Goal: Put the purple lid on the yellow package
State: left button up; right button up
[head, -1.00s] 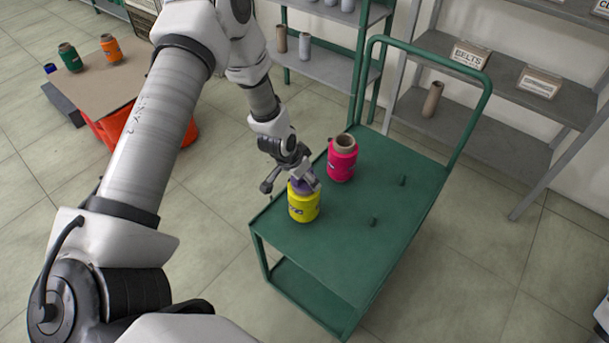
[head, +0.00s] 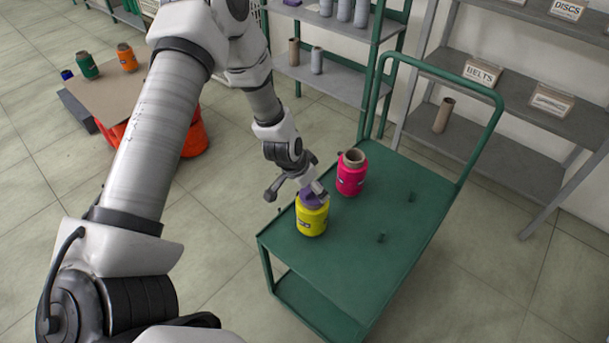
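The yellow package (head: 311,220) stands upright near the left front edge of the green cart's top. The purple lid (head: 313,202) is at its top; whether it rests fully on it or sits slightly above is too small to tell. My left gripper (head: 312,189) comes down from the upper left, its fingers closed around the purple lid and partly hiding it. My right gripper is not in view.
A pink package (head: 351,178) with a brown tube in its top stands close behind, to the right, on the green cart (head: 345,262). Shelves stand behind. A brown board (head: 134,85) with green and orange packages is at the left.

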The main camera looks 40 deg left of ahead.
pick_arm(q)
jog(key=v, duration=0.9)
